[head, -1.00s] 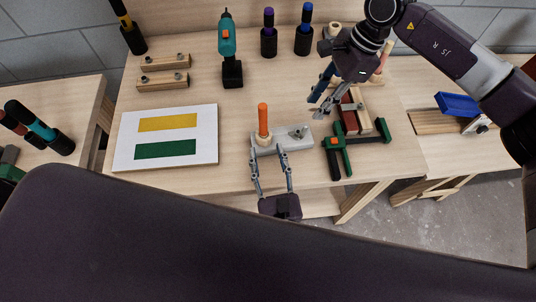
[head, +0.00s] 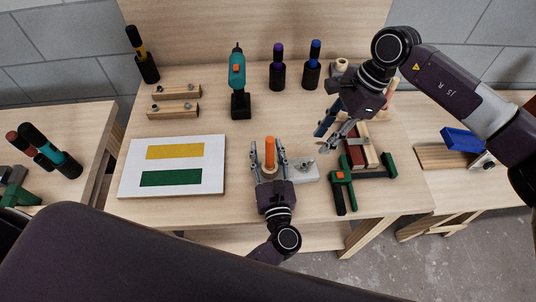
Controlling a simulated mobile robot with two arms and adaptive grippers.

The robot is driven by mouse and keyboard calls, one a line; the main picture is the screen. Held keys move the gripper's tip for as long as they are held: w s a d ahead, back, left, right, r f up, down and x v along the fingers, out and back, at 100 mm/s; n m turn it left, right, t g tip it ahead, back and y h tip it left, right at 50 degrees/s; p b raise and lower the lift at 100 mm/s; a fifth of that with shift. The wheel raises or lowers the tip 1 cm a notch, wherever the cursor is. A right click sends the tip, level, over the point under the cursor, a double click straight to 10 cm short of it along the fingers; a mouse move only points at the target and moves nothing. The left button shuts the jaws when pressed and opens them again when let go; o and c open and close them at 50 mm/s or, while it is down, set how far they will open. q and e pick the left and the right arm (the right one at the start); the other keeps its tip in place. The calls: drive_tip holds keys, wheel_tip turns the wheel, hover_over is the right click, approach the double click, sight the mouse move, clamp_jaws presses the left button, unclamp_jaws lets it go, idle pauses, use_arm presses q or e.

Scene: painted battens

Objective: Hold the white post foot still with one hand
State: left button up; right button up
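The white post foot (head: 304,170) is a pale block with a metal fitting on its right part. An orange post (head: 269,152) stands upright at its left part, with a wooden collar at its base. My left gripper (head: 267,147) reaches in from the near side. Its fingers are apart, one on each side of the orange post, and I see gaps between them and the post. The gripper hides part of the foot. My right gripper (head: 323,140) hangs to the right and behind the foot, fingers apart, with nothing seen between them.
A green clamp (head: 342,192) and red and pale battens (head: 356,153) lie just right of the foot. A white board (head: 212,180) with yellow and green strips lies left. A teal drill (head: 238,75) stands behind. Bare tabletop lies between board and foot.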

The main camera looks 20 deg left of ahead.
use_arm(q)
drive_tip(key=shift+c, duration=0.2)
idle(0.9)
idle(0.3)
clamp_jaws()
idle(1.2)
